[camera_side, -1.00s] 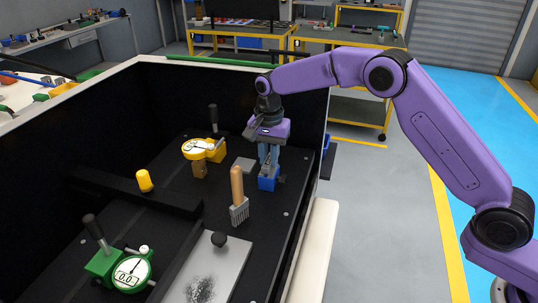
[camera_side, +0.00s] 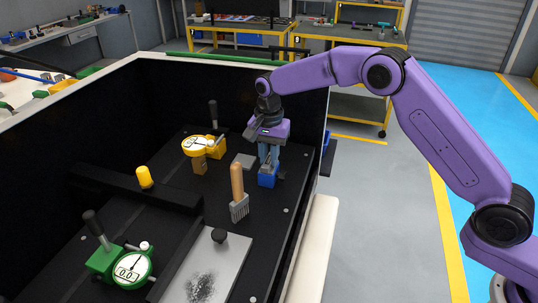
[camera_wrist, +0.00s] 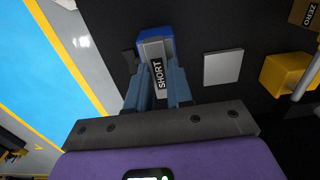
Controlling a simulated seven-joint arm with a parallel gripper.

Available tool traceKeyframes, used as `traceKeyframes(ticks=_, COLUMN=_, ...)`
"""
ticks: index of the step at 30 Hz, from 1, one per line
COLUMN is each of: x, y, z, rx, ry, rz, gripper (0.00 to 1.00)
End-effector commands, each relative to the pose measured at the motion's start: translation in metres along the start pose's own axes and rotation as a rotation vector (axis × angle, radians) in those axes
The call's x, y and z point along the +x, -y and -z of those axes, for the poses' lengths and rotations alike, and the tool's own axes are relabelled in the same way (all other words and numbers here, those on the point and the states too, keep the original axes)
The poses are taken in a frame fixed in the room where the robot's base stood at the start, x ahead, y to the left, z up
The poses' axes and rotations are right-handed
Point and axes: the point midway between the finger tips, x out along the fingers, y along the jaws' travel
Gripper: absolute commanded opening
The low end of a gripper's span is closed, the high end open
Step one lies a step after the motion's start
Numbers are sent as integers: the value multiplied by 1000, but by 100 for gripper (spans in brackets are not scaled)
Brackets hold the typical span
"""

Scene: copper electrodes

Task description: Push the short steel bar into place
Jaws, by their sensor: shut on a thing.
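The short steel bar, a grey piece with a "SHORT" label (camera_wrist: 158,76), lies between my two blue fingers in the wrist view. My gripper (camera_side: 268,160) is shut on it and points down at the right side of the black bench. A blue block (camera_wrist: 154,34) shows at the far end of the bar. The same blue block (camera_side: 267,183) sits just under my fingertips in the side view. The fingers hide most of the bar there, and I cannot tell whether it is fully seated.
A square grey plate (camera_side: 244,163) lies left of my gripper, with a yellow dial gauge (camera_side: 196,147) beyond it. A wooden-handled brush (camera_side: 238,190) stands close in front. A green gauge (camera_side: 104,262) and a steel plate (camera_side: 214,268) are nearer the camera.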

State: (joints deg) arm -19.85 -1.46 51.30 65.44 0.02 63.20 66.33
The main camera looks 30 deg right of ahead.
Motion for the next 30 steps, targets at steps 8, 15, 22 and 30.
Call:
traceKeyframes(ticks=8, x=2, y=0, z=0, rx=0, ry=0, rz=-1, gripper=37)
traceKeyframes(ticks=15, x=2, y=0, z=0, rx=0, ry=0, rz=-1, gripper=50)
traceKeyframes(ticks=22, x=2, y=0, z=0, rx=0, ry=1, rz=-1, gripper=50)
traceKeyframes(ticks=30, x=-8, y=0, z=0, rx=0, ry=0, rz=1, gripper=50)
